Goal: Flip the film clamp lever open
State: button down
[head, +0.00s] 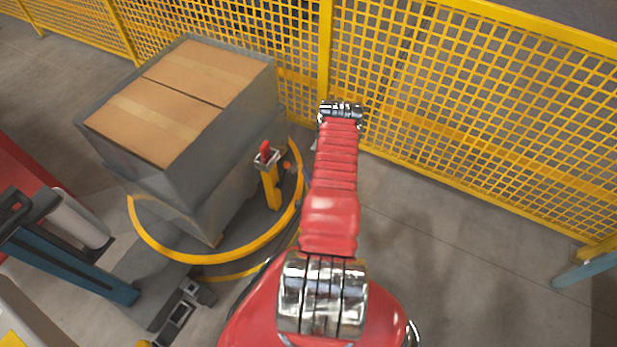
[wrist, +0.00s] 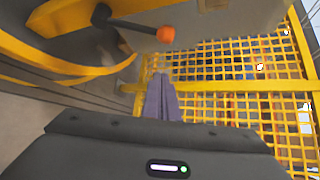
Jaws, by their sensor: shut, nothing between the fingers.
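The film clamp lever is a dark bar with an orange knob (wrist: 165,34), at the top of the wrist view. Its dark round pivot end is to the left of the knob. In the head view a small orange spot (head: 286,165), apparently the same knob, shows beside the pallet load, just left of my arm. My gripper (wrist: 162,76) shows in the wrist view as two purple-grey fingers pressed together, with nothing between them. The fingertips appear below the knob in the picture and apart from it. In the head view my arm hides the gripper.
Grey-wrapped boxes (head: 165,100) stand on the pallet inside a yellow ring (head: 215,258). A yellow post (head: 271,188) with a red top stands close to the load. Yellow mesh fencing (head: 480,110) runs behind. Floor right of my arm is clear.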

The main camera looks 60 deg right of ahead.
aim_at(284, 175)
jog(key=shift+w+a+f, duration=0.1)
jog(key=shift+w+a, duration=0.05)
jog(key=shift+w, duration=2.6)
jog(key=shift+w, duration=0.1)
